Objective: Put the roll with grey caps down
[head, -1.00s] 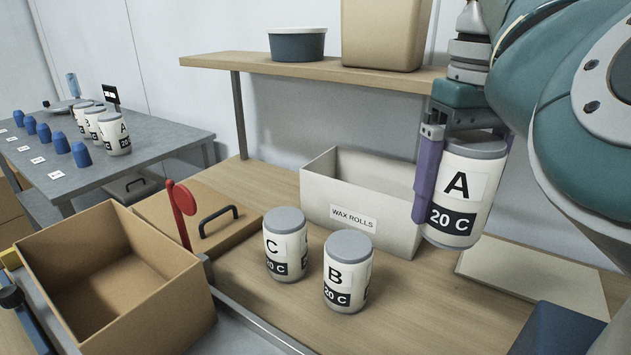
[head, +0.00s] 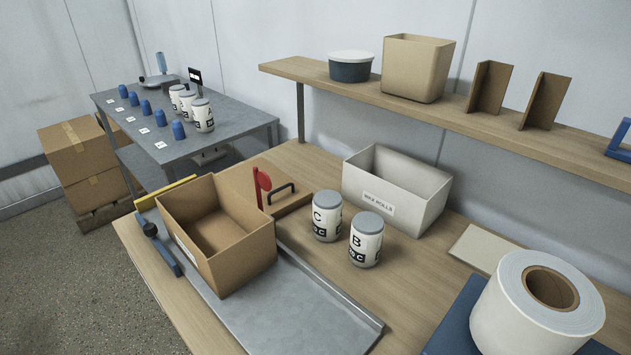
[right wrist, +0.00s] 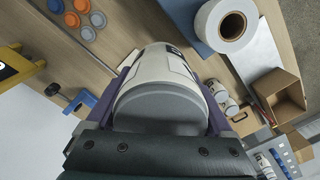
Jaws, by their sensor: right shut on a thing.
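My right gripper (right wrist: 168,72) is shut on a white roll with a grey cap (right wrist: 165,105) in the right wrist view. The roll's grey end faces the camera, and its far end is over the scene below. The earlier head view shows its label as A. In the head view now, neither gripper nor the held roll shows. Two more grey-capped rolls, C (head: 327,216) and B (head: 366,240), stand upright on the wooden bench (head: 310,275) in front of the WAX ROLLS bin (head: 420,213). My left gripper is in no view.
An open cardboard box (head: 265,250) stands on a metal tray at left. Several rolls stand on the far grey table (head: 245,122). Bare bench lies before roll B.

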